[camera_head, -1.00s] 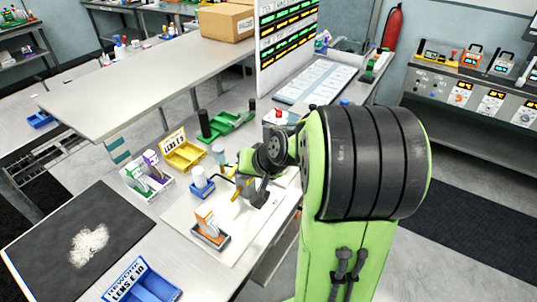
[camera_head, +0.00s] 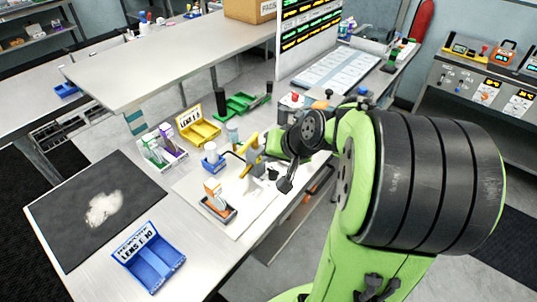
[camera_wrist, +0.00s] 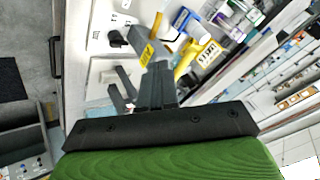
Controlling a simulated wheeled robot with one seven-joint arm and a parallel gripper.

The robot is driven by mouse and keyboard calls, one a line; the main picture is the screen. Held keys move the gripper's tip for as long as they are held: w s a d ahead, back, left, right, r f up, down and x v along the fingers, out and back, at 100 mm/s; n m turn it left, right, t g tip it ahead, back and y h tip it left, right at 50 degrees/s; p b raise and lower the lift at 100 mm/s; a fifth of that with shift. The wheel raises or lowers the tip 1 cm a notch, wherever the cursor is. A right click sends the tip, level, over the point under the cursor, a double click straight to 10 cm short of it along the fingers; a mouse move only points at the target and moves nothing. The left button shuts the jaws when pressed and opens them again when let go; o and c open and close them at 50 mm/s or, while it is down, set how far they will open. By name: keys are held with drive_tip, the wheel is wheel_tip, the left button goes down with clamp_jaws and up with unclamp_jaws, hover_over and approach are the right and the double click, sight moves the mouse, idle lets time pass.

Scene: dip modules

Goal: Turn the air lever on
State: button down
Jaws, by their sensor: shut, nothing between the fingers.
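My gripper (camera_head: 287,184) is shut and empty, pointing down over the front edge of the workbench. In the wrist view, its dark fingers (camera_wrist: 157,82) stand together in front of a grey part with a yellow label (camera_wrist: 147,54), partly covering it. A small black handle (camera_wrist: 117,38), which looks like the air lever, sits on a white surface just beyond and left of the fingers, apart from them. In the head view, a black knob (camera_head: 272,174) lies close left of my gripper. I cannot tell the lever's position clearly.
A grey and yellow tool (camera_head: 255,158) stands left of my gripper. An orange and white box (camera_head: 213,190) sits in a dark holder on the white mat. A blue bin (camera_head: 152,262), yellow bin (camera_head: 200,129) and green tray (camera_head: 241,103) stand around. The dark mat's near side is clear.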

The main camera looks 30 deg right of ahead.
drive_tip(key=v, duration=0.6)
drive_tip(key=shift+s+a+p, duration=0.15)
drive_tip(key=shift+a+p, duration=0.25)
drive_tip(key=shift+a, duration=0.15)
drive_tip(key=shift+d+f, duration=0.1)
drive_tip(key=s+a+n+g+h, duration=0.1)
drive_tip(key=s+a+n+g, duration=0.1)
drive_tip(key=s+a+n, duration=0.4)
drive_tip(key=s+a, duration=0.4)
drive_tip(key=s, duration=0.4)
drive_tip(key=shift+s+a+r+h, duration=0.25)
drive_tip(key=shift+a+h, duration=0.05)
